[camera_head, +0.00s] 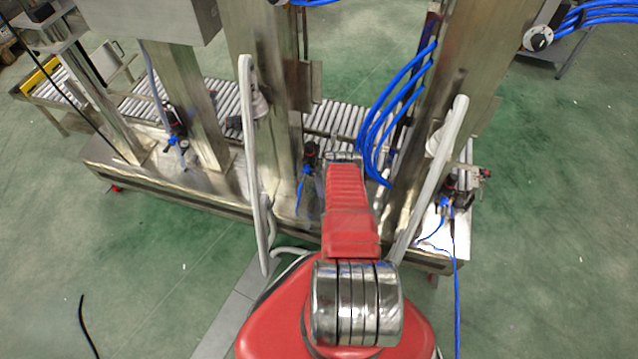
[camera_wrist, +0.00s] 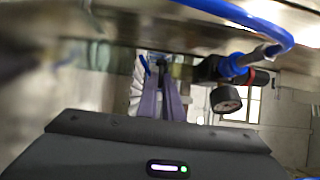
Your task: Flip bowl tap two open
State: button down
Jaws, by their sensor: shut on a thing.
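My gripper (camera_wrist: 160,62) shows in the wrist view as two purple-grey fingers reaching up to the machine. They are close together and shut at their tips on a small blue tap handle (camera_wrist: 146,66), which is mostly hidden. To its right is a blue fitting with a round black gauge (camera_wrist: 228,98). In the head view my red arm reaches to the machine's base, next to the middle blue-and-black tap assembly (camera_head: 309,160). My fingertips are hidden there by the arm. How far the handle is turned cannot be told.
Similar tap assemblies stand left (camera_head: 176,138) and right (camera_head: 446,196). Steel columns (camera_head: 265,120) rise close around my arm, with pale grey handles (camera_head: 254,160) on both sides. Blue hoses (camera_head: 385,120) hang just right of my arm. A roller conveyor (camera_head: 220,105) lies behind. Green floor is clear at both sides.

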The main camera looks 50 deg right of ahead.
jog(key=shift+d+f+y, duration=0.1)
jog(key=shift+d+y, duration=0.05)
jog(key=shift+y, duration=0.15)
jog(key=n+t+y, duration=0.1)
jog(key=y, duration=0.1)
jog(key=d+n+t+y, duration=0.1)
jog(key=n+y, duration=0.1)
dwell(0.5)
jog(key=shift+f, duration=0.1)
jog(key=c, duration=2.2)
grip_release()
jog(key=shift+d, duration=0.1)
jog(key=v, duration=1.4)
jog(key=shift+f, duration=0.1)
